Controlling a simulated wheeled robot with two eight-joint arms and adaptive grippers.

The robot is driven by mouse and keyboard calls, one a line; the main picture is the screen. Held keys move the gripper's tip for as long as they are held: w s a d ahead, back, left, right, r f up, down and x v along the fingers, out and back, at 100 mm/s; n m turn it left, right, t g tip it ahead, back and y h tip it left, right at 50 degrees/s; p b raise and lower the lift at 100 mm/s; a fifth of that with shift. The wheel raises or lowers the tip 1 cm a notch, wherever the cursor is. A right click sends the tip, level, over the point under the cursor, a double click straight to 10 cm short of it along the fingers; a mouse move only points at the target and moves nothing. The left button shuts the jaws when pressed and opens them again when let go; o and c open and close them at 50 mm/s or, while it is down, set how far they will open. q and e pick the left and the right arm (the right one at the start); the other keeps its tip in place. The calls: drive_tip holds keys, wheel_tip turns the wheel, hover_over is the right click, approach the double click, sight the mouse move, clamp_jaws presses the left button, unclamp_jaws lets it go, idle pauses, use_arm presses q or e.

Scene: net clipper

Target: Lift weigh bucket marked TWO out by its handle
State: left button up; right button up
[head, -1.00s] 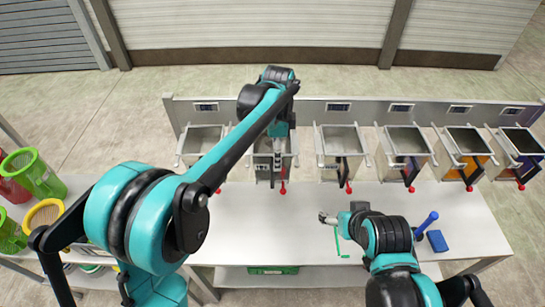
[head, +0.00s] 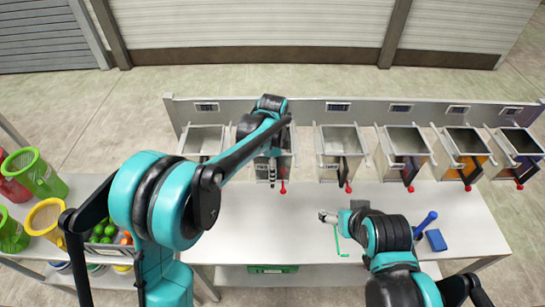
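Several grey metal weigh buckets stand in a row along the back of the white bench. Their number labels are too small to read. The second bucket from the left (head: 286,163) is largely hidden behind my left arm; a red-knobbed lever shows at its front. My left gripper (head: 272,182) points down at this bucket's front, and I cannot tell whether it touches it or whether its fingers are open. My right gripper (head: 324,216) is low over the middle of the bench, away from the buckets, its fingers too small to judge.
The leftmost bucket (head: 203,141) and third bucket (head: 340,140) flank the second closely. A green bent tool (head: 340,246), a blue block (head: 437,240) and a blue-handled tool (head: 427,222) lie near my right arm.

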use_arm(q)
drive_tip(key=c, duration=1)
drive_tip(key=shift+c, duration=0.6)
drive_tip(key=shift+r, duration=0.15)
